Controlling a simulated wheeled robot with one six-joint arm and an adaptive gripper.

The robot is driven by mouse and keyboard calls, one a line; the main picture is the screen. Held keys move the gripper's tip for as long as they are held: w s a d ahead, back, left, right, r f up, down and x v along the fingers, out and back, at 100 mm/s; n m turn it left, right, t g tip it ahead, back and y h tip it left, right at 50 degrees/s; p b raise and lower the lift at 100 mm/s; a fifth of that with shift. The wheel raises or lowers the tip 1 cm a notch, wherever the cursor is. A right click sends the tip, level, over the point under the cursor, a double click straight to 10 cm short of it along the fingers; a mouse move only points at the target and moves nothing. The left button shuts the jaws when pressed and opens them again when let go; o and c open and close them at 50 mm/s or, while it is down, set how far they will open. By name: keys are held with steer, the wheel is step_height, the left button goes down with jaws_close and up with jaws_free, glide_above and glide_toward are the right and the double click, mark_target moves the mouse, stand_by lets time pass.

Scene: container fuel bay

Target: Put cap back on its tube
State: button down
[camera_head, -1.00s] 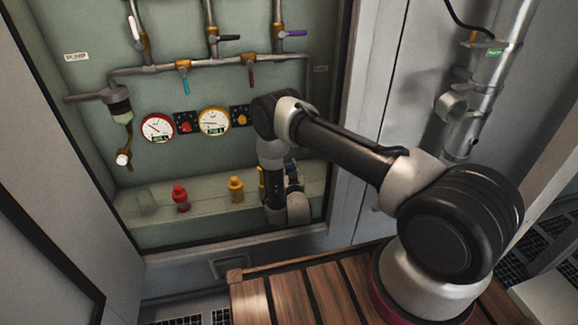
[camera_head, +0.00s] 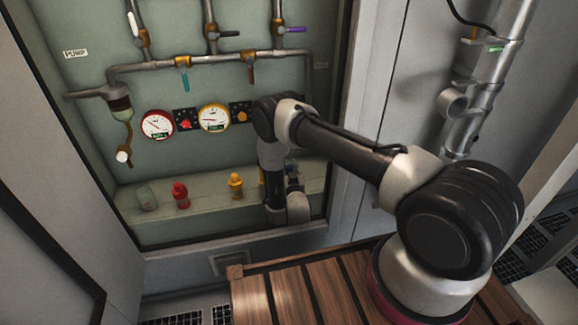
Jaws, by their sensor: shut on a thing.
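No loose cap or bare tube can be told for sure. On the cabinet shelf stand a grey-green cylinder (camera_head: 147,198), a red-topped fitting (camera_head: 181,195) and a yellow fitting (camera_head: 236,186). A sliver of another yellow thing (camera_head: 261,177) shows at the left edge of my wrist and is mostly hidden. My arm bends down in front of the shelf's right part. My gripper's fingers are hidden behind my wrist, and so is anything they hold.
Pipes with valve levers (camera_head: 183,78) run above two gauges (camera_head: 157,125). A white round piece (camera_head: 124,157) hangs on a brown strap at left. The cabinet's right frame (camera_head: 345,110) is close to my arm. A slatted wooden surface (camera_head: 300,298) lies below.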

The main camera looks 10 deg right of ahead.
steer(key=c, duration=1.1)
jaws_free()
steer(key=shift+c, duration=0.2)
